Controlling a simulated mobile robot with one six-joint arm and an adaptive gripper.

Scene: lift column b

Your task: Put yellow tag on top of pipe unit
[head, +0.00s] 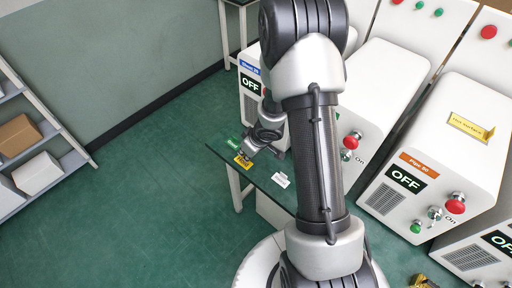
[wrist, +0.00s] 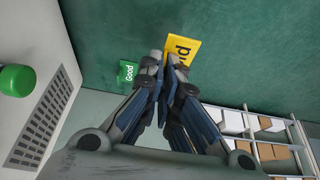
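The yellow tag (head: 243,162), with dark lettering, is at the tip of my gripper (head: 252,153), by the left end of the narrow green table. In the wrist view the fingers (wrist: 163,68) are closed together with the yellow tag (wrist: 183,48) between their tips, tilted. I cannot tell how far it is above the table. The pipe unit (head: 438,150) is the white machine at right with an orange "Pipe 50" label and an OFF display. Its sloped top carries a yellow "Hot surface" label (head: 470,126).
A green "Good" tag (head: 234,142) and a white tag (head: 280,180) lie on the table (head: 263,176). Other white machines stand on both sides of the pipe unit. A shelf (head: 48,135) with boxes stands at far left. The floor between is clear. My arm hides part of the middle.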

